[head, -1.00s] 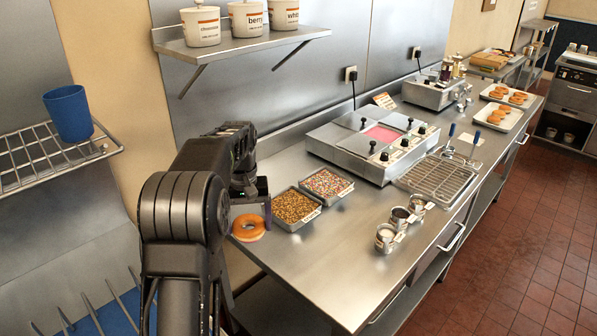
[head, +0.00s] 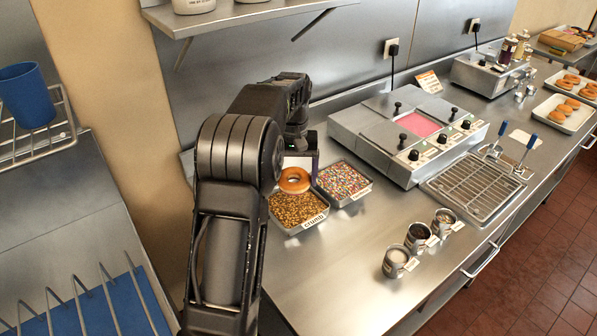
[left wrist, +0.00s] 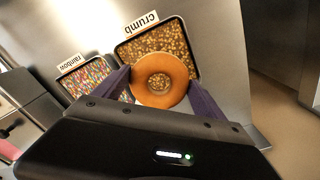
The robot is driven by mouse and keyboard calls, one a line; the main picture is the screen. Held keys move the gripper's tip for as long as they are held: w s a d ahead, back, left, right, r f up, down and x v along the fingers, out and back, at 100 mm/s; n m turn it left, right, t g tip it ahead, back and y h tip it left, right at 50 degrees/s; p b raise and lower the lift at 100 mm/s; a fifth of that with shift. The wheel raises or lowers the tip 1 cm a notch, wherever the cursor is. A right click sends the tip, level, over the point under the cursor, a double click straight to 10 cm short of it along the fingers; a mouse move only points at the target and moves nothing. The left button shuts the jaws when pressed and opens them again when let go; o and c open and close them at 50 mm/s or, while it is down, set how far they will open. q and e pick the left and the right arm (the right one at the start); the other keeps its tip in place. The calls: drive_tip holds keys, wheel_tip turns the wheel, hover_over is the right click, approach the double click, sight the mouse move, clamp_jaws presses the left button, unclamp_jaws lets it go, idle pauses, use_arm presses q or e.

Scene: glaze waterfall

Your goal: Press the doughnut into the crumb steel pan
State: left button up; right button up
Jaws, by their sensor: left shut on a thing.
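My left gripper (left wrist: 162,92) is shut on the doughnut (left wrist: 160,79), a plain golden ring, with one purple finger at each side of it. In the head view the doughnut (head: 294,180) overlaps the back part of the crumb steel pan (head: 298,209), a shallow square pan of brown crumbs with a "crumb" label. The doughnut appears to be over the pan; whether it touches the crumbs I cannot tell. In the left wrist view, crumbs of the pan (left wrist: 179,40) show behind and through the ring. My right gripper is not in view.
The rainbow sprinkle pan (head: 343,182) stands right beside the crumb pan. A glaze warmer (head: 400,135) with pink glaze, a wire rack (head: 472,190) and small labelled cups (head: 420,236) stand farther right. The front counter (head: 335,275) is clear.

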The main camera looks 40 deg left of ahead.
use_arm(q)
drive_tip(key=shift+f, duration=0.25)
drive_tip(key=b, duration=0.4)
hover_over(294, 205)
drive_tip(key=shift+w+f, duration=0.1)
drive_tip(key=shift+f, duration=2.2)
drive_tip(key=shift+f+b, duration=0.55)
drive_tip(key=shift+f, duration=0.2)
drive_tip(key=shift+f, duration=0.2)
drive_tip(key=shift+r, duration=0.1)
drive_tip(key=shift+r+p, duration=1.9)
drive_tip(key=shift+r, duration=0.25)
wheel_tip(294, 205, up, 4)
drive_tip(key=p, duration=0.3)
